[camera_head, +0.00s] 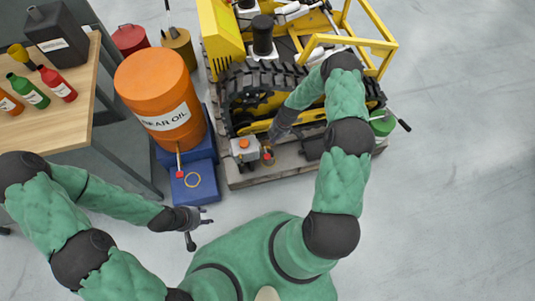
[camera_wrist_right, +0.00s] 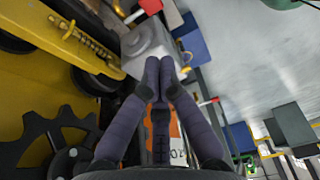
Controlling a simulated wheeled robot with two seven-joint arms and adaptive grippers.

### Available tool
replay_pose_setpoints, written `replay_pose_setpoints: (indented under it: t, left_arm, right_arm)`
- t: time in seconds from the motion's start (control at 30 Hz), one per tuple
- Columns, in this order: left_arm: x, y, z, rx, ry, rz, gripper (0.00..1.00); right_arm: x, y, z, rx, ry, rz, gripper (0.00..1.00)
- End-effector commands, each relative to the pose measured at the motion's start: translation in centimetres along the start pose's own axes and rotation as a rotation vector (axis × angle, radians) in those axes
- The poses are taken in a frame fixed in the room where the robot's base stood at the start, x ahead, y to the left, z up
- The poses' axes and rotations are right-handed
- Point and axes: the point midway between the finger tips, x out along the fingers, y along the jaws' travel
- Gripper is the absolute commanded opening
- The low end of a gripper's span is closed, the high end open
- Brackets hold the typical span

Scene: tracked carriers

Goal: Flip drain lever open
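A grey block (camera_head: 244,157) with an orange-red cap (camera_head: 244,143) sits at the near left corner of the yellow tracked carrier (camera_head: 225,40). A small reddish piece (camera_head: 267,157) is beside it; I cannot tell if this is the drain lever. My right gripper (camera_head: 272,136) is just behind that piece. In the right wrist view, its fingertips (camera_wrist_right: 160,62) are together beside the grey block (camera_wrist_right: 150,45), with nothing visible between them. A red part (camera_wrist_right: 150,6) shows above the block. My left gripper (camera_head: 205,215) is open and empty over the floor.
An orange gear oil drum (camera_head: 155,82) with a red-handled tap (camera_head: 180,174) stands on a blue base (camera_head: 205,145) left of the carrier. A wooden bench (camera_head: 75,120) with bottles is at the left. The floor at right is clear.

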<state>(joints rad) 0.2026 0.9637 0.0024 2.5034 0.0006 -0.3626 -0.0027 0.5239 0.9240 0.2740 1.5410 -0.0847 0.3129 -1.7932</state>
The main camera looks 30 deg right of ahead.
Motion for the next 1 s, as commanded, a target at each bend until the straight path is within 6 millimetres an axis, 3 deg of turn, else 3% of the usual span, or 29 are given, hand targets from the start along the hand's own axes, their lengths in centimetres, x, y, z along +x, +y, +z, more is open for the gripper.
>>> replay_pose_setpoints:
  t: [0.37, 1.0]
  left_arm:
    - [0.3, -0.1, 0.0, 0.000, 0.000, 0.000, 0.40]
    - [4.7, -1.7, -0.2, 0.000, 0.000, 0.000, 0.40]
  right_arm:
    - [0.8, -0.1, 0.1, 0.001, -0.001, 0.000, 0.00]
    - [11.8, 0.0, 0.6, 0.003, -0.001, 0.000, 0.00]
